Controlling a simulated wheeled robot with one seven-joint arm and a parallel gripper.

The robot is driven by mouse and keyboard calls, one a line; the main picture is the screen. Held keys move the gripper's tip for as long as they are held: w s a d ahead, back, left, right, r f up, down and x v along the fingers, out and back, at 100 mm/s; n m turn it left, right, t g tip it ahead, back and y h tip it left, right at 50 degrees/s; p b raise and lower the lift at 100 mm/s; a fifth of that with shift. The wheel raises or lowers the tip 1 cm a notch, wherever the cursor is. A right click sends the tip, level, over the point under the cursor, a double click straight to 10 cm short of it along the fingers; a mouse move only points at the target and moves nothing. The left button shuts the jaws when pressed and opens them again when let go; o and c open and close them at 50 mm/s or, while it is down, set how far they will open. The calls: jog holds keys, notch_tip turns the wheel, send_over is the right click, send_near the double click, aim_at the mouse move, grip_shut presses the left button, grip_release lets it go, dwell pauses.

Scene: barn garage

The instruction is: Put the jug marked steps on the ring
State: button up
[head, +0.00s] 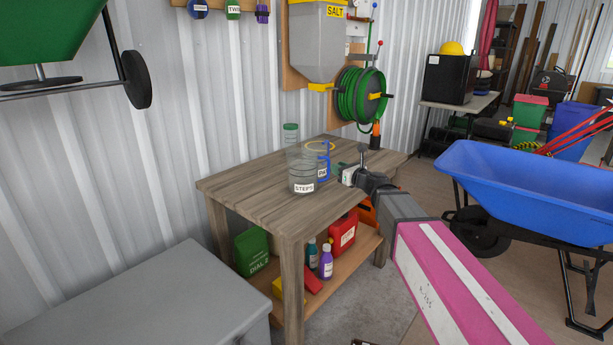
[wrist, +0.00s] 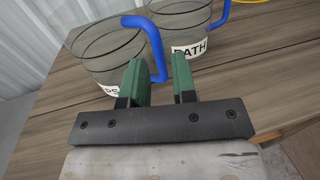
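The clear jug marked STEPS (head: 303,172) stands upright on the wooden table, with a blue handle. In the wrist view this jug (wrist: 98,48) is at the left, its label partly hidden by a finger. My gripper (wrist: 163,62) has green fingers spread apart with nothing clamped. The lower part of the STEPS jug's blue handle (wrist: 155,45) shows in the gap; I cannot tell whether it is between the fingertips or just beyond. In the head view my gripper (head: 342,172) is right of the jug. The yellow ring (head: 319,146) lies on the table behind the jugs.
A second clear jug, marked PATH (wrist: 188,28), with a blue handle, stands close beside the STEPS jug, between it and the ring. The table's left front (head: 245,187) is clear. A blue wheelbarrow (head: 525,195) stands at right.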

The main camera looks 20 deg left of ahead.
aim_at(329, 164)
jog(key=x, duration=0.5)
jog(key=shift+a, duration=0.35)
grip_shut()
